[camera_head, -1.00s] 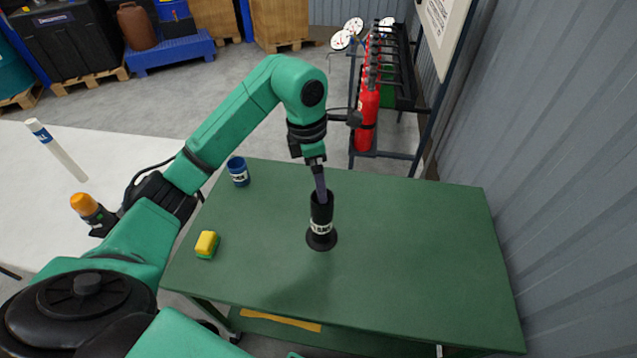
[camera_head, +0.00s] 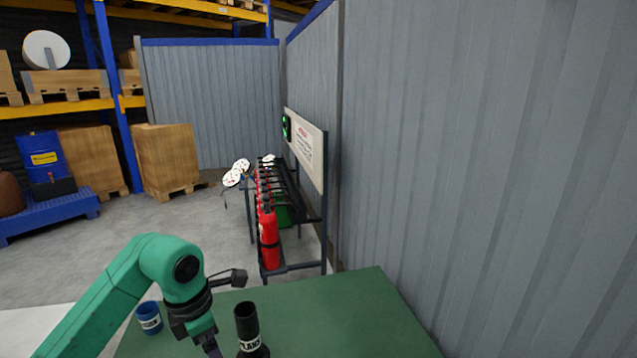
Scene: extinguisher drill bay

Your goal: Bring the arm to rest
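My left arm comes in from the lower left, its green links bent over the green table (camera_head: 345,310). Its black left gripper (camera_head: 211,346) points down at the bottom edge of the view, its fingertips cut off or too small to read. A black cylinder with a flared base and a white label (camera_head: 247,325) stands upright on the table just right of the gripper. A gap shows between them, and the cylinder's top is clear. My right gripper is not in view.
A blue cup with a white label (camera_head: 149,318) stands left of the gripper. Red extinguishers (camera_head: 268,238) hang on a dark rack behind the table. A grey corrugated wall (camera_head: 480,180) closes the right side. Open grey floor lies behind left.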

